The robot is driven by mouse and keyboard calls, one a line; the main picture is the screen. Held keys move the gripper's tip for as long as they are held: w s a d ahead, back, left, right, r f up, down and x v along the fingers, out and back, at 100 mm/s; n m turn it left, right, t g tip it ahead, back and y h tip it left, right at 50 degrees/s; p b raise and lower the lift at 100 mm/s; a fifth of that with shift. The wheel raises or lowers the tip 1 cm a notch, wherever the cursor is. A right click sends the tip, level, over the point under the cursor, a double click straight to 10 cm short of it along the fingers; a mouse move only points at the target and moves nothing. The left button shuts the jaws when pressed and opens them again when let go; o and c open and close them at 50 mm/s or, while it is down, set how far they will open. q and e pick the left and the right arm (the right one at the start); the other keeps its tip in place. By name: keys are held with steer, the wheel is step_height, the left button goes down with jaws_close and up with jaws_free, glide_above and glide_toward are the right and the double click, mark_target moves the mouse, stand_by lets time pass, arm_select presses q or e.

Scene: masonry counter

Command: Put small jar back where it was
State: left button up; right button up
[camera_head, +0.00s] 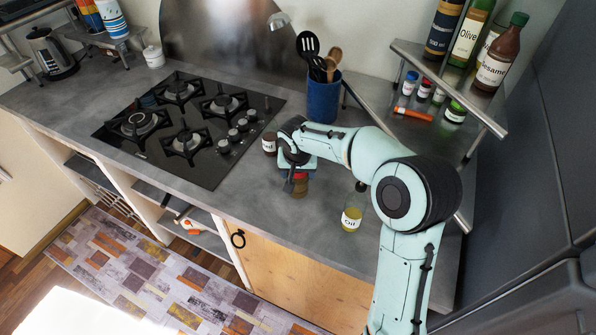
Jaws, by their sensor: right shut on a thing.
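My right gripper (291,178) is over the counter, right of the hob, with its fingers pointing down. It is shut on a small jar (300,188) with brownish contents; the gripper hides part of the jar's top. The jar is upright at or just above the counter top; I cannot tell whether it touches. Another dark jar with a white label (269,144) stands just behind and left of the gripper. A jar labelled Oil (352,217) stands to the right, nearer the front edge. My left gripper is not in view.
A corner shelf (475,112) at the right holds several small jars, an orange tube (412,114) and tall bottles (499,55). A blue utensil pot (323,98) stands behind my arm. The black gas hob (190,125) is at the left. Counter in front of the jar is clear.

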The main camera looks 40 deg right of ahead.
steer(key=o, duration=1.3)
steer(key=shift+s+f, duration=0.1)
steer(key=shift+r, duration=0.5)
steer(key=v, duration=1.1)
steer(key=shift+s+r, duration=0.1)
steer(key=shift+r, duration=0.1)
steer(key=shift+f, duration=0.1)
